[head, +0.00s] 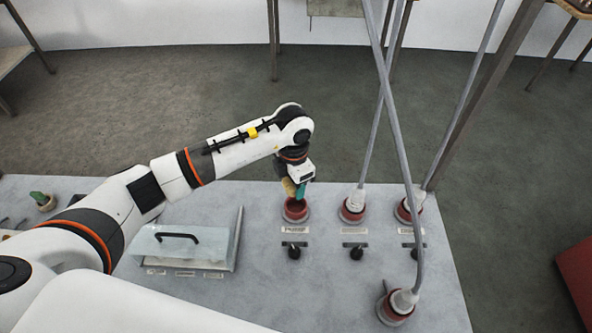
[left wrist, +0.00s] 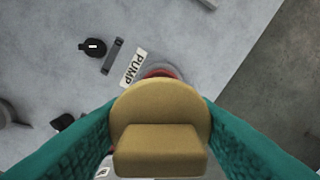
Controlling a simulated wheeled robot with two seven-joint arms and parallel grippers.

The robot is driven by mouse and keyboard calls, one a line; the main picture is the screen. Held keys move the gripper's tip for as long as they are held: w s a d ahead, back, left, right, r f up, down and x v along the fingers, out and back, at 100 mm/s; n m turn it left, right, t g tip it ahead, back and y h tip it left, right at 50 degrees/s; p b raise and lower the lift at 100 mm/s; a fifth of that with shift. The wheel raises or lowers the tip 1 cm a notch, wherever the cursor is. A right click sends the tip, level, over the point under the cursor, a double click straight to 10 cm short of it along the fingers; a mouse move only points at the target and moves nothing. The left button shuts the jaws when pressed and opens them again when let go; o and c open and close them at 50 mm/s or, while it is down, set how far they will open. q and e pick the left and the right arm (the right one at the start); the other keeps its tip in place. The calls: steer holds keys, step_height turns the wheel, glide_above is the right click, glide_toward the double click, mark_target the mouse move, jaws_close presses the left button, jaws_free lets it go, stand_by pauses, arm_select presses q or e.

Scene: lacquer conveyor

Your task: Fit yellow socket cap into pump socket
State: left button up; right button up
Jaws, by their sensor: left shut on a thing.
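My left gripper (head: 296,190) is shut on the yellow socket cap (left wrist: 160,113), which sits between its two teal fingers in the left wrist view. In the head view a little of the yellow cap (head: 288,187) shows beside a finger. The pump socket (head: 295,210) is a red ring on a grey base, directly below the cap. In the left wrist view the cap hides most of the pump socket (left wrist: 160,72); only its far rim shows beside the PUMP label (left wrist: 133,69). I cannot tell whether cap and socket touch. My right gripper is not in view.
Two red sockets with grey cables, a middle one (head: 352,208) and a right one (head: 408,209), stand to the right. Another cabled plug (head: 396,306) is at the front. A panel with a black handle (head: 177,237) lies left. Black knobs (head: 293,250) line the front.

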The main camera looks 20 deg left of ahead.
arm_select(q)
steer(key=n, duration=0.2)
steer(key=n+p, duration=0.1)
steer(key=n, duration=0.1)
steer(key=shift+w+d+f, duration=0.2)
steer(key=shift+f, duration=0.1)
steer(key=shift+f+n, duration=0.4)
steer(key=shift+n, duration=0.5)
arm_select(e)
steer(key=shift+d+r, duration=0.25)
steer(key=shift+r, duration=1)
arm_select(q)
steer(key=shift+w, duration=0.1)
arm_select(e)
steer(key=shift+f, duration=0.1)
arm_select(q)
steer(key=shift+f+b, duration=2.1)
steer(key=shift+f, duration=0.4)
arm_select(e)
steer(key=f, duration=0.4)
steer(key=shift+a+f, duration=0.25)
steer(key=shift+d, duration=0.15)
arm_select(q)
steer(key=shift+b, duration=0.3)
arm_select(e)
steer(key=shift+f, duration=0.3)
